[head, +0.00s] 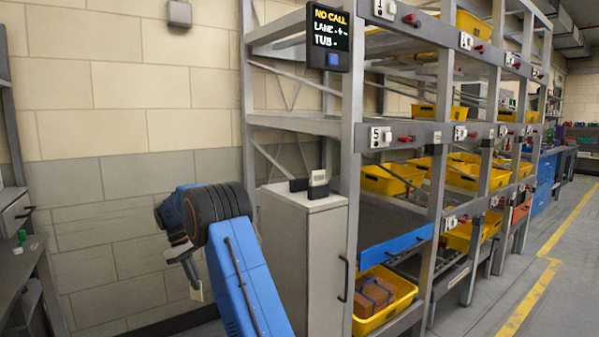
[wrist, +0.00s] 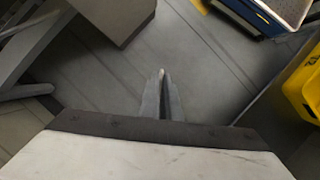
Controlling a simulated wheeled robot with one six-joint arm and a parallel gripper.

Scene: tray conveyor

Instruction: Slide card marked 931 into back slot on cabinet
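The grey cabinet (head: 303,258) stands beside the rack, left of its front post. On its top is a dark slotted holder (head: 299,185), with a pale card (head: 318,178) standing upright at its right part. I cannot read that card or tell which slot it is in. My gripper (head: 193,281) hangs low, left of the cabinet and apart from it, pointing down. The number on the held card is not visible.
The rack to the right holds several yellow tubs (head: 382,300) and a blue-fronted tray (head: 397,246). A display (head: 329,38) reading "NO CALL" hangs above the cabinet. A workbench (head: 20,262) stands at the far left.

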